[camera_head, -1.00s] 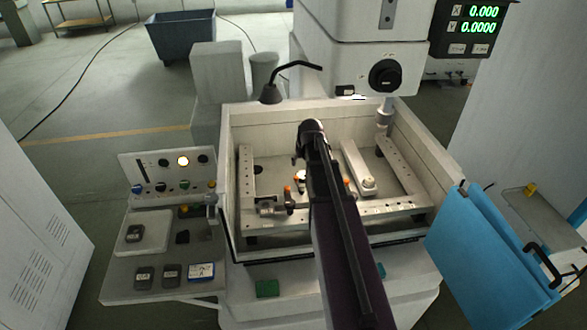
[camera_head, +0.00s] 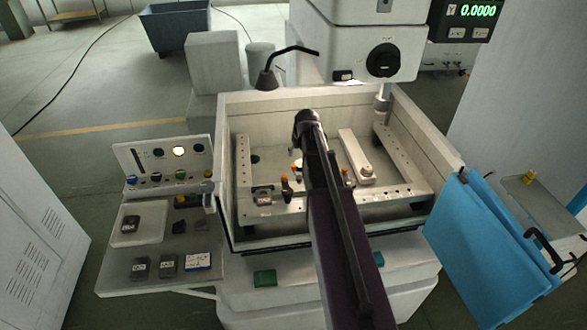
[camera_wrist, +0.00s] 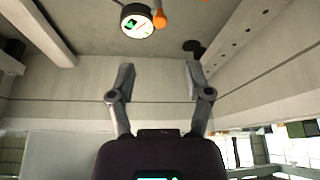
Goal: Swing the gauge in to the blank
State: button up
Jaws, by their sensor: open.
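The gauge (camera_wrist: 137,21) shows in the wrist view at the top as a small round dial with a black rim and pale lit face. An orange knob (camera_wrist: 161,19) sits right beside it. In the head view a small pale round part with an orange top (camera_head: 297,167), perhaps the gauge, shows just left of my arm. My gripper (camera_wrist: 158,70) is open and empty, its two fingers spread apart, with the gauge beyond them and apart from them. In the head view my arm hides much of the tank middle. I cannot make out the blank for certain.
The tank (camera_head: 240,125) has pale walls around a work frame (camera_head: 243,175) with holes. A small clamp block (camera_head: 263,196) sits on the front rail. A pale bar (camera_head: 356,155) lies right of my arm. The machine head (camera_head: 355,50) and a bent black lamp (camera_head: 266,78) stand behind.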

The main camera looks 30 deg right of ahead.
aim_at(294, 166)
jog(key=shift+b+x, duration=4.9)
jog(key=shift+x, duration=0.7)
grip_shut()
